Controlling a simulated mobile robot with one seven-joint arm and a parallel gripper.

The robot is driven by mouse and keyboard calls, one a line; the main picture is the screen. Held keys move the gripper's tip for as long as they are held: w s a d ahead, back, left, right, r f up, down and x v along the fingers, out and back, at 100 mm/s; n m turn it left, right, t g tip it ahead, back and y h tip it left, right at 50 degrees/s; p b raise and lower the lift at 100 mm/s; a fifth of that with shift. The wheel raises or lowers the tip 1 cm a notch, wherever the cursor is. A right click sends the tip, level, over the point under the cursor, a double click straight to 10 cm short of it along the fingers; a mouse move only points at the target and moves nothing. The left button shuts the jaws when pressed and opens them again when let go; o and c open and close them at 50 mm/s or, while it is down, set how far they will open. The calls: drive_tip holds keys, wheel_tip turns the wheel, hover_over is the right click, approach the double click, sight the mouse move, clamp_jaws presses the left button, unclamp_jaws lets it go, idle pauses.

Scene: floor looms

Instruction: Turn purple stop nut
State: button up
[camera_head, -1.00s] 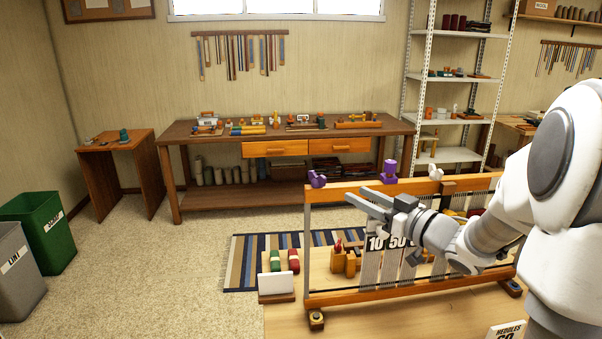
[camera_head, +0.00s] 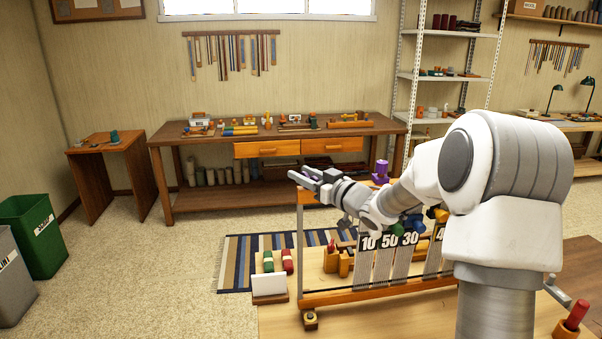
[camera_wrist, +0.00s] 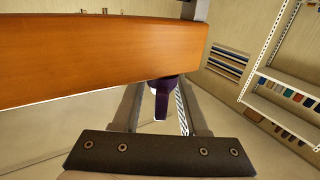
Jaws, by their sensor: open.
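A wooden loom frame (camera_head: 395,290) stands on the table. Its top beam (camera_wrist: 100,58) crosses the wrist view. A purple nut (camera_wrist: 163,92) shows partly below the beam's edge in the wrist view, between my open fingers and with no contact visible. In the head view my gripper (camera_head: 306,178) is at the beam's left end and largely hides the nut there. Another purple piece (camera_head: 381,171) stands upright farther right on the beam. My gripper is open and empty.
Numbered tags (camera_head: 389,241) and grey threads hang from the loom. A white card (camera_head: 269,285) and red and green spools (camera_head: 288,261) lie left of it. A red-handled piece (camera_head: 574,317) is at the front right.

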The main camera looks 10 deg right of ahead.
drive_tip(key=shift+w+a, duration=0.3)
drive_tip(key=shift+w, duration=0.15)
clamp_jaws()
